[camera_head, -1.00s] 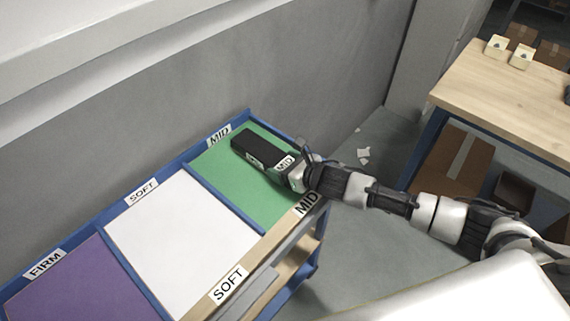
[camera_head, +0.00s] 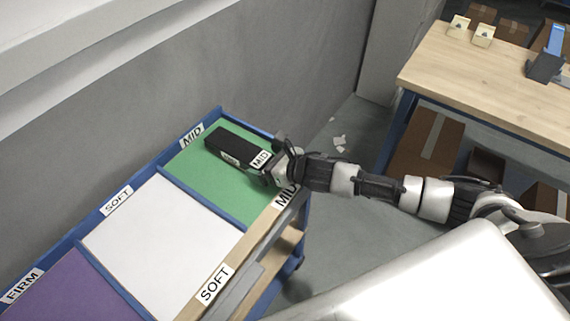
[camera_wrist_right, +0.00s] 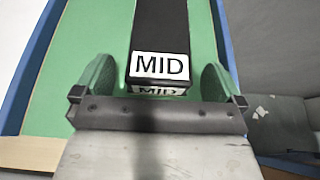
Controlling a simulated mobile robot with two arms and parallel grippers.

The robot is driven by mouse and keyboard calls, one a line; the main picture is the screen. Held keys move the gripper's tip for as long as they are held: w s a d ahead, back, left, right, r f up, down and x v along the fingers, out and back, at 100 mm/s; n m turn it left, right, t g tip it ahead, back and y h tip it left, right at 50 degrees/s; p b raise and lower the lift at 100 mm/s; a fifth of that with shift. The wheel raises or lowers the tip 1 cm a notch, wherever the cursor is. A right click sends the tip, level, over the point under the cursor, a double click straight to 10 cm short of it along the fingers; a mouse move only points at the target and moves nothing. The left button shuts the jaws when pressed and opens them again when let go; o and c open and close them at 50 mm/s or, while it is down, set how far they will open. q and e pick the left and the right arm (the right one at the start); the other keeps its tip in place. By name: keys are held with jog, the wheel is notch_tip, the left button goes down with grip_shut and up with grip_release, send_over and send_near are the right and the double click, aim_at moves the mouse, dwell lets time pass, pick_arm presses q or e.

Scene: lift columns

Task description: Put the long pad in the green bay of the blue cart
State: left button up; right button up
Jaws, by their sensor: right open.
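The long pad (camera_head: 233,147) is a black block with white MID labels. It lies in the green bay (camera_head: 198,174) of the blue cart (camera_head: 158,165), towards the back. My right gripper (camera_head: 270,167) is at the pad's near end. In the right wrist view the right gripper (camera_wrist_right: 158,88) is open, its green fingers apart on either side of the pad (camera_wrist_right: 160,35), with a gap to each finger. The pad's labelled end faces the gripper. My left gripper is not in view.
The cart's white SOFT bay (camera_head: 160,245) and purple FIRM bay (camera_head: 65,295) are empty. A grey wall runs behind the cart. A wooden table (camera_head: 490,85) with small boxes and a black-and-blue object (camera_head: 547,62) stands at the right.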

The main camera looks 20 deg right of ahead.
jog(key=b+v, duration=0.1)
jog(key=v, duration=0.9)
